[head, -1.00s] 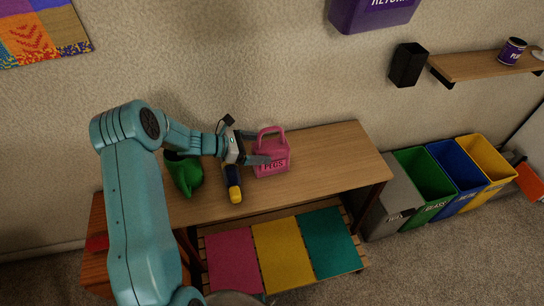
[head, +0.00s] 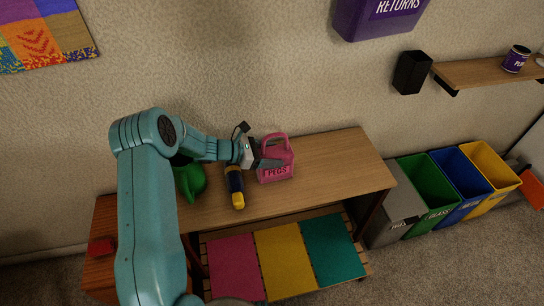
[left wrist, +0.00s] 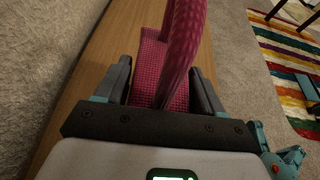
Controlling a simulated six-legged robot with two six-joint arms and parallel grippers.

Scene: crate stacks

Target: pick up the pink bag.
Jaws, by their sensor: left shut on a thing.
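The pink bag (head: 277,163), marked "PEGS" with a loop handle on top, is upright at the wooden bench, near its middle. My left gripper (head: 262,158) reaches it from the left and is shut on it. In the left wrist view the pink bag (left wrist: 165,65) fills the space between the two dark fingers (left wrist: 160,85), its handle rising past them. I cannot tell whether its base touches the bench top. My right gripper is not in view.
A green item (head: 190,181) and a dark blue and yellow cylinder (head: 235,188) are on the bench (head: 345,165) close to my left arm. The bench top to the right is clear. Colored bins (head: 427,190) stand right of the bench. A purple returns box (head: 375,22) hangs above.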

